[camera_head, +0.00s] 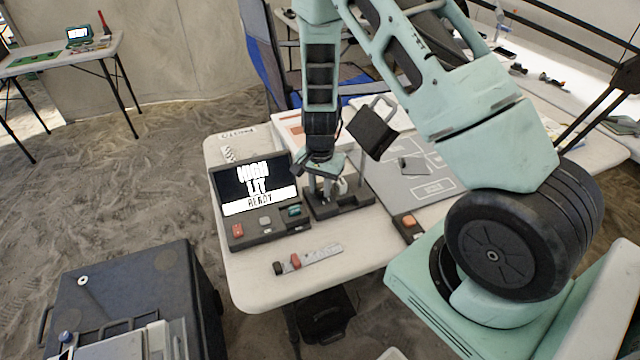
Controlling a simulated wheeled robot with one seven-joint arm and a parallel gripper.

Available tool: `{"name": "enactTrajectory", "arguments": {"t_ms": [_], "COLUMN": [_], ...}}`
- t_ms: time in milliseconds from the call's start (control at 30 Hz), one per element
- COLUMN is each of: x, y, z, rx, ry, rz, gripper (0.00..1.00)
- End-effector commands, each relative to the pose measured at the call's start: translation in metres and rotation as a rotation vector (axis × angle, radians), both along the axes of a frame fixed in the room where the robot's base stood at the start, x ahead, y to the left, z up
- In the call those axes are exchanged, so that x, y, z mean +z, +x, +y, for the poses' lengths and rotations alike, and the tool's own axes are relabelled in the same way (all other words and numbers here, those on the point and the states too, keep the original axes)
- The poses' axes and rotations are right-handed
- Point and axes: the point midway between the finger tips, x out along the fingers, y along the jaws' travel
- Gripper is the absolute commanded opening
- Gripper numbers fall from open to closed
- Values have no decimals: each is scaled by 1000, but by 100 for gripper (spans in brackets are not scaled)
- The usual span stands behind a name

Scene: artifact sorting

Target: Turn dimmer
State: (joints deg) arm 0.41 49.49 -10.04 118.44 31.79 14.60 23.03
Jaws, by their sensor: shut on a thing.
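My gripper (322,190) points down over a small dark box, the dimmer (352,203), on the white table. Its fingers are shut on the dimmer's knob, which they mostly hide. A console (262,240) stands directly left of the dimmer. Its screen (254,185) reads "HIGH LIT READY". Below the screen are red, grey and teal buttons.
A slim grey bar with a red slider (308,259) lies near the table's front edge. A grey marked board (412,165) and an orange-buttoned box (409,227) lie to the right. A dark case (120,300) stands on the sandy floor at lower left.

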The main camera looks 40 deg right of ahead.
Motion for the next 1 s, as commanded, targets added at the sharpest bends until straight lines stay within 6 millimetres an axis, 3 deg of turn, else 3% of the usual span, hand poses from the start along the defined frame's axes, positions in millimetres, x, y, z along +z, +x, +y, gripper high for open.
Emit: {"name": "enactTrajectory", "arguments": {"t_ms": [300,800,833,867,900,1000], "x": [1,1,1,1,1,0], "y": [1,0,0,0,0,0], "z": [-1,-1,-1,-1,-1,-1], "rx": [-102,-117,-116,-116,-116,-116], "ry": [-1,-1,-1,-1,-1,-1], "rz": [-2,-2,-2,-2,-2,0], "gripper": [2,2,33,41,47,47]}}
